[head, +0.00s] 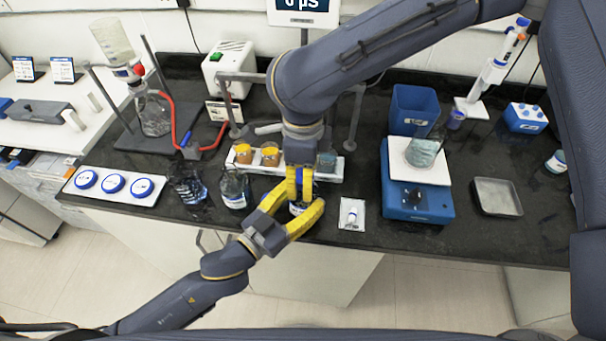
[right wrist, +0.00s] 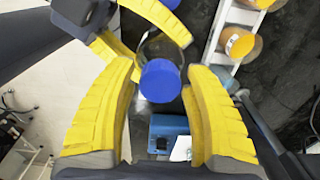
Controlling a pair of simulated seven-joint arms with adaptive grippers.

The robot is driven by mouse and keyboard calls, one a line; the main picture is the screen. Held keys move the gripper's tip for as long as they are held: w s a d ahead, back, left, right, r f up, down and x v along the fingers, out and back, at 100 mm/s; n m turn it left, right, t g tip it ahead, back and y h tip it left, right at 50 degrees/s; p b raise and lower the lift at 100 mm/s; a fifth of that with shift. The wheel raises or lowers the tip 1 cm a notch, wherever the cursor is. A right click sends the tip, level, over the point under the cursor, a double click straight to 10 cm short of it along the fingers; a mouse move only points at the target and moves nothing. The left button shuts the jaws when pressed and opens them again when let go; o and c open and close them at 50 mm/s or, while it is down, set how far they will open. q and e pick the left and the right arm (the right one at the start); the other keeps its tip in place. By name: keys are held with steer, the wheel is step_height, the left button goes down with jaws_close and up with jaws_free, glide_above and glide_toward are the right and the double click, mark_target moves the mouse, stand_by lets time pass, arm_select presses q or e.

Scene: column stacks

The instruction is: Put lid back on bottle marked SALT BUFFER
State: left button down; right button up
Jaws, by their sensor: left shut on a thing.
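A bottle (head: 297,208) with a pale label stands at the front edge of the bench, mostly hidden by my grippers; its wording cannot be read. My left gripper (head: 300,199) is shut around it from the front left. In the right wrist view its clear glass (right wrist: 163,47) lies between the left gripper's yellow fingers (right wrist: 142,42). A blue lid (right wrist: 160,81) shows over the bottle there; whether it is seated cannot be told. My right gripper (head: 300,184) points down from above, its fingers (right wrist: 160,95) on both sides of the lid with narrow gaps.
A white tray with blue-rimmed round pieces (head: 113,183) lies at left. A blue stirrer (head: 418,203) with a beaker stands right.

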jaws_close()
steer(key=m, duration=3)
steer(key=shift+f, duration=0.1)
steer(key=m, duration=1.5)
steer(key=shift+o, duration=0.3)
jaws_free()
